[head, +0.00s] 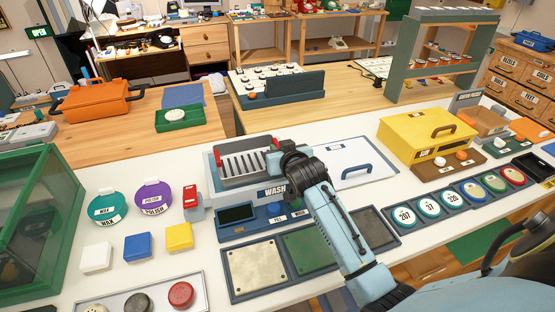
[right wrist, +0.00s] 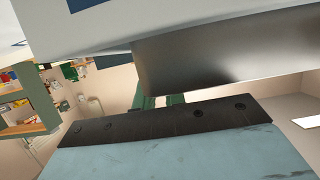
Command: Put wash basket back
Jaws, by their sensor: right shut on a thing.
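The wash basket (head: 246,163) is a slatted metal tray with red ends, at the opening of the grey wash unit (head: 223,191) labelled WASH in the head view. I cannot tell whether it rests fully down inside. My right gripper (head: 279,152) is at the basket's right end, shut on it; the arm hides the fingertips and part of the right side. The right wrist view shows a dark metal plate and pale surfaces very close, with no clear sight of the basket. My left gripper is not in view.
A white lid with a blue handle (head: 356,169) lies right of the wash unit. Framed pads (head: 254,270) lie in front, under my right arm. A red switch box (head: 191,197) stands left, beside the polish tub (head: 153,197). A yellow box (head: 424,135) stands right.

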